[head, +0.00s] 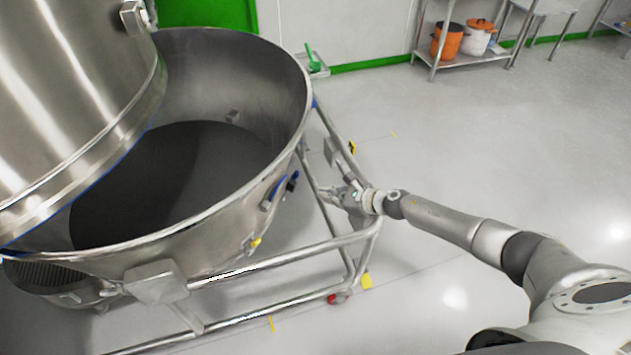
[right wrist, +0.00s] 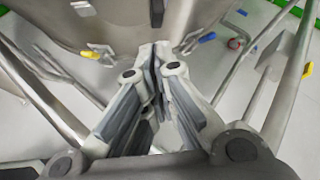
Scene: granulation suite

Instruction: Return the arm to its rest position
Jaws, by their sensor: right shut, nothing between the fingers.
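My right arm reaches in from the lower right of the head view. Its gripper (head: 333,194) is beside the right side of the large steel bowl (head: 290,150), near the bowl's tubular frame. In the right wrist view the right gripper (right wrist: 159,58) is shut with nothing between its fingers. The bowl's outer wall (right wrist: 130,25) is just beyond the fingertips in that view. I cannot tell whether the gripper touches the bowl or frame. My left gripper is not in view.
The frame's steel rails (head: 300,247) pass close to my right gripper. A large steel lid or vessel (head: 70,90) hangs over the bowl's left. A shelf (head: 460,62) with orange and white containers stands at the back. The floor right of the frame is clear.

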